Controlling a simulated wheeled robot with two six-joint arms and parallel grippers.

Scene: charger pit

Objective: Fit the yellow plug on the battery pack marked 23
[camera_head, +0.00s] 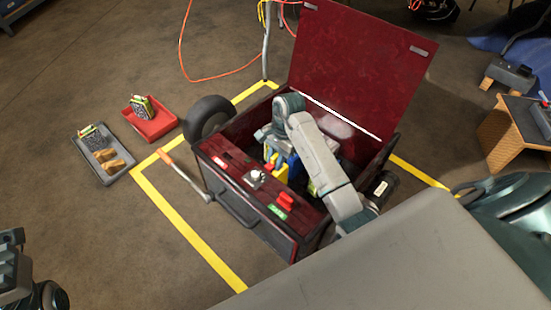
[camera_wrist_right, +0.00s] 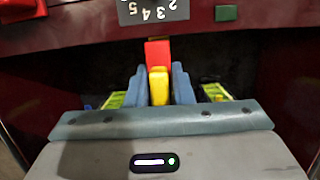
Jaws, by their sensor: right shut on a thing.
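My right gripper (camera_head: 283,165) is down inside the open dark red box (camera_head: 222,187). Its blue fingers (camera_wrist_right: 159,92) are shut on the yellow plug (camera_wrist_right: 158,87), which also shows below the wrist in the head view (camera_head: 280,174). A red block (camera_wrist_right: 157,52) stands just beyond the plug in the wrist view; I cannot tell whether they touch. Yellow-green battery packs show partly on both sides of the fingers, one left (camera_wrist_right: 114,100) and one right (camera_wrist_right: 216,92). No 23 is legible. Part of my left gripper (camera_head: 14,268) shows at the lower left; its fingertips are unclear.
The raised lid (camera_head: 358,60) stands behind my right arm. The front panel bears a dial (camera_head: 255,178) and a red switch (camera_head: 286,200). Left on the floor are a red tray (camera_head: 160,127) and a grey tray (camera_head: 118,175), each with a pack. A wheel (camera_head: 208,115) flanks the box.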

